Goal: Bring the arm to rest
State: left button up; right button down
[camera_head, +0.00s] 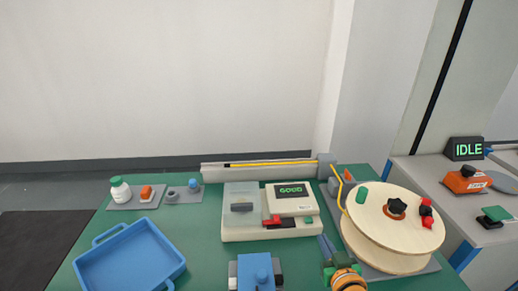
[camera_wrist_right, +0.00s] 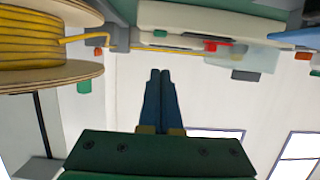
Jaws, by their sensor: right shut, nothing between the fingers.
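My right gripper (camera_head: 326,243) shows at the bottom of the head view, low over the front of the table, between the pale tester and the cable reel. In the right wrist view its two blue fingers (camera_wrist_right: 160,75) lie together, shut, with nothing between them. They point toward the upper part of that view and look clear of the tester and the reel. My left gripper is in neither view.
The wooden reel (camera_head: 370,222) of yellow cable (camera_wrist_right: 40,38) stands close right of my gripper. The tester (camera_head: 240,228) reads GOOD. A blue tray (camera_head: 130,262) lies at left, a blue fixture (camera_head: 257,270) at front. The side bench display (camera_head: 467,149) reads IDLE.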

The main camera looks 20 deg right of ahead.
jog(key=s+a+f+g, duration=0.1)
jog(key=s+a+f, duration=0.1)
jog(key=s+a+f+n+g+y, duration=0.1)
jog(key=s+a+f+g, duration=0.1)
jog(key=a, duration=0.1)
jog(key=s+a+f+n+g+y, duration=0.1)
jog(key=s+a+f+g, duration=0.1)
jog(key=shift+s+a, duration=0.2)
jog(key=shift+s, duration=0.2)
jog(key=s+a+f+n+g+y, duration=0.1)
jog(key=s+a+g, duration=0.2)
jog(key=s, duration=0.3)
jog(key=s+a+f+n+g+y, duration=0.1)
jog(key=s+a+n+g, duration=0.15)
jog(key=s, duration=0.35)
notch_tip(320, 180, down, 16)
jog(key=s+g, duration=0.2)
jog(key=s+d+f, duration=0.1)
jog(key=s+f, duration=1)
jog(key=s, duration=0.1)
jog(key=shift+d+g+h, duration=0.3)
jog(key=shift+d+g, duration=0.1)
jog(key=shift+g, duration=0.05)
jog(key=shift+s+m, duration=0.1)
jog(key=shift+m, duration=0.15)
